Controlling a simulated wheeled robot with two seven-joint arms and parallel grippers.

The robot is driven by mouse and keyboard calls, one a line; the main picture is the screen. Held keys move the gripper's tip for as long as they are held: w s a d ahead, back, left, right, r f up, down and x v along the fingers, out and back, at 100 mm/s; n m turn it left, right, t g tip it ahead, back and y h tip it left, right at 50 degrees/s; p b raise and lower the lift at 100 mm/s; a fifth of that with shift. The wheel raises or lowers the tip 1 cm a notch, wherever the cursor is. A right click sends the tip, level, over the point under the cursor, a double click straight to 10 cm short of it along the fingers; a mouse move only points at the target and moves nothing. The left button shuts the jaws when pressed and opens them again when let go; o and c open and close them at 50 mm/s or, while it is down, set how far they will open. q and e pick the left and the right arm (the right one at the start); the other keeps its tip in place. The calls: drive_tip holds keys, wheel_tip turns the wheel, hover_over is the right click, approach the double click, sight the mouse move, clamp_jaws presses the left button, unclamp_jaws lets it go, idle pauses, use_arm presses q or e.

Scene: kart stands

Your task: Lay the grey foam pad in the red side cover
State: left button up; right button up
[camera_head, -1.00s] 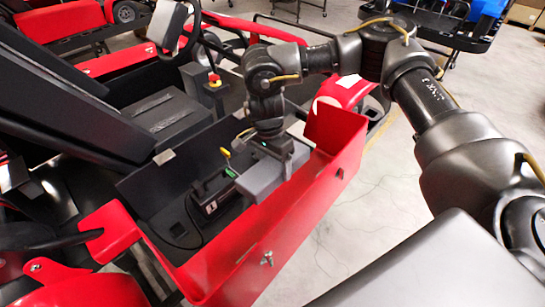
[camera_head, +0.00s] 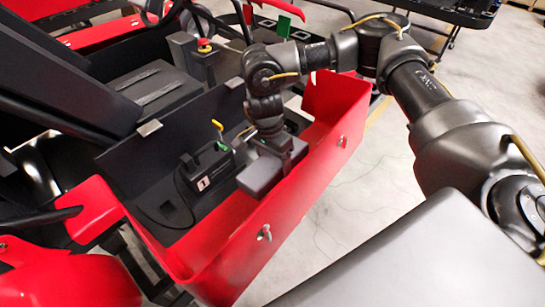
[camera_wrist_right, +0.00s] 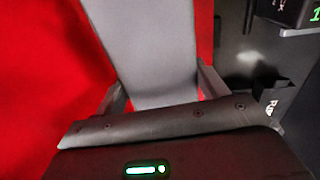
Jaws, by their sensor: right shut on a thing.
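The grey foam pad (camera_head: 262,176) is a flat grey block inside the red side cover (camera_head: 290,205), close to the cover's long outer wall. My right gripper (camera_head: 275,155) comes down from above and is shut on the pad. In the right wrist view the pad (camera_wrist_right: 155,45) runs away between the two fingers of my right gripper (camera_wrist_right: 163,95), with red cover wall (camera_wrist_right: 50,70) to its left. Whether the pad's underside touches the cover's floor cannot be told. My left gripper is not in view.
A black box with a yellow-topped lever (camera_head: 207,167) sits left of the pad. A black panel (camera_head: 180,130) stands behind it. Silver latches (camera_head: 264,233) stick out of the cover's outer wall. Clear grey floor (camera_head: 350,190) lies to the right.

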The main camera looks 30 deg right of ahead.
drive_tip(key=shift+s+d+f+b, duration=0.1)
drive_tip(key=shift+s+f+b, duration=0.05)
drive_tip(key=shift+f+b, duration=0.95)
drive_tip(key=shift+s+d+f+b, duration=0.15)
drive_tip(key=shift+f+b, duration=0.6)
drive_tip(key=shift+f, duration=0.8)
drive_tip(key=shift+s+a+f+b, duration=0.1)
drive_tip(key=shift+s+f+b, duration=0.05)
drive_tip(key=shift+f+b, duration=0.95)
drive_tip(key=shift+f, duration=0.2)
drive_tip(key=o, duration=1.1)
drive_tip(key=shift+c, duration=0.2)
drive_tip(key=r, duration=0.3)
drive_tip(key=w+r+b, duration=0.1)
drive_tip(key=r, duration=0.6)
drive_tip(key=shift+w+a+r, duration=0.15)
drive_tip(key=shift+a+r, duration=0.05)
drive_tip(key=shift+r, duration=0.2)
